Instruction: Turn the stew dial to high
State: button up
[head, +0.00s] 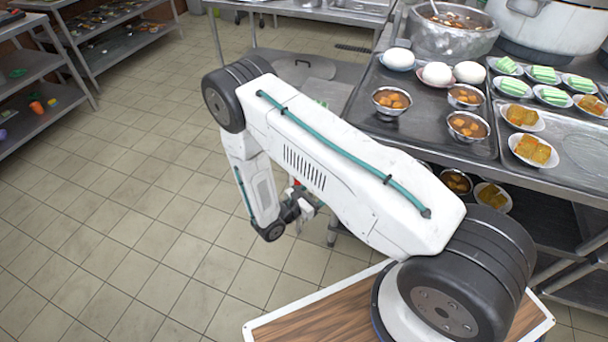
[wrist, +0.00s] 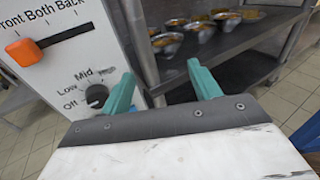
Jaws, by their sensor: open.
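A black round dial (wrist: 97,95) sits on a white control panel (wrist: 110,40) at the left of the wrist view. The labels Off, Low and Mid show around it, and a further label to the right of Mid is too blurred to read. I cannot tell which mark the dial points to. My gripper (wrist: 160,70) is open, with two teal fingers apart and nothing between them. The left finger is just right of the dial in the picture and covers part of the panel; I see no grip on the dial. In the head view my arm hides the panel.
An orange slider knob (wrist: 24,52) sits above the dial, in a slot labelled Front, Both, Back. A shelf (wrist: 225,50) with metal bowls stands beyond the fingers. In the head view a steel counter (head: 420,135) with dishes is at right; open tiled floor (head: 120,230) lies at left.

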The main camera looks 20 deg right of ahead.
jog(key=w+a+f+n+t+y, duration=0.4)
jog(key=w+a+f+n+t, duration=0.15)
jog(key=w+t, duration=0.2)
jog(key=x, duration=0.8)
jog(key=c, duration=1)
